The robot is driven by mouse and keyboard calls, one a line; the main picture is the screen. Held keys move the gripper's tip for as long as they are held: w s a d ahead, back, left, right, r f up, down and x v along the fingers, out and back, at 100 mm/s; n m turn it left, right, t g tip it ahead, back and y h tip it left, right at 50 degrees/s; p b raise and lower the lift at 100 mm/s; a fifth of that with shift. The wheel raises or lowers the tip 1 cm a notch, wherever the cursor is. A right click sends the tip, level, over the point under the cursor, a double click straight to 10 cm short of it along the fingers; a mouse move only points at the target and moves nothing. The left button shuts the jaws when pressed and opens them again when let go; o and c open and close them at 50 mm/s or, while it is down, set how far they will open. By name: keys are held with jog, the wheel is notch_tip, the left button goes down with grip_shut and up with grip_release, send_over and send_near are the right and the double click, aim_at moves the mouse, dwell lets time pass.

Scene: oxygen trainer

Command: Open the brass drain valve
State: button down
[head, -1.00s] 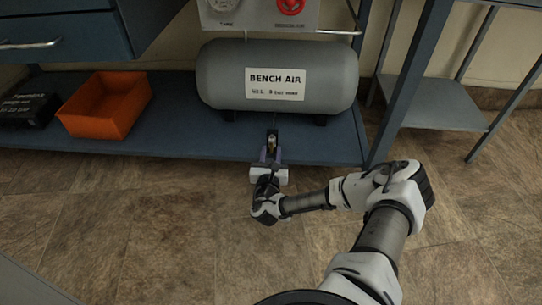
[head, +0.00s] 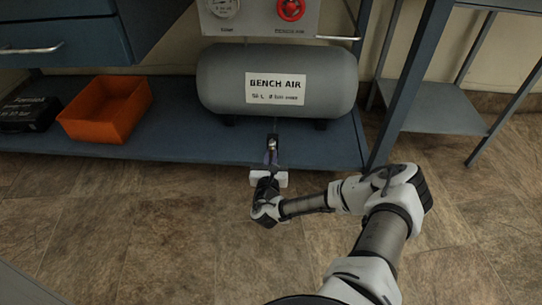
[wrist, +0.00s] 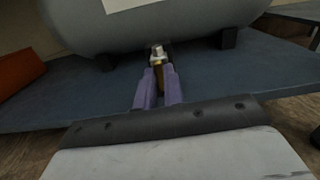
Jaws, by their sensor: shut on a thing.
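The brass drain valve (wrist: 158,54) sticks out under the grey tank, with a bright metal end and a brass-coloured part below it. It is small in the head view (head: 272,143). My gripper (wrist: 157,84) reaches toward the tank from the front, its two purple fingers close together. It is shut on the valve's brass-coloured part, between the fingers. In the head view my gripper (head: 271,157) is at the shelf's front edge. The fingers hide part of the valve, and I cannot tell how far it is turned.
The grey tank (head: 221,80) labelled BENCH AIR stands on a blue shelf (head: 190,141). An orange bin (head: 103,108) and a black case (head: 29,115) are to the left. A blue bench leg (head: 397,95) is to the right. A panel with a red knob (head: 290,9) is above.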

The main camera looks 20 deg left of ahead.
jog(key=shift+r+p, duration=0.15)
jog(key=shift+p, duration=0.2)
jog(key=n+p, duration=0.4)
jog(key=p, duration=0.2)
jog(key=shift+r, duration=0.2)
jog(key=n+p, duration=0.3)
jog(key=p, duration=0.3)
jog(key=shift+s+a+n, duration=0.1)
jog(key=shift+n, duration=0.3)
jog(key=shift+f+n+p, duration=0.2)
jog(key=shift+n+p, duration=1.45)
jog(key=shift+p, duration=0.25)
jog(key=shift+f+n+p, duration=0.2)
jog(key=shift+n+p, duration=1.4)
jog(key=shift+p, duration=0.25)
jog(key=shift+f+n+p, duration=0.2)
jog(key=shift+n+p, duration=1.45)
jog(key=shift+p, duration=0.25)
jog(key=c, duration=1.5)
grip_release()
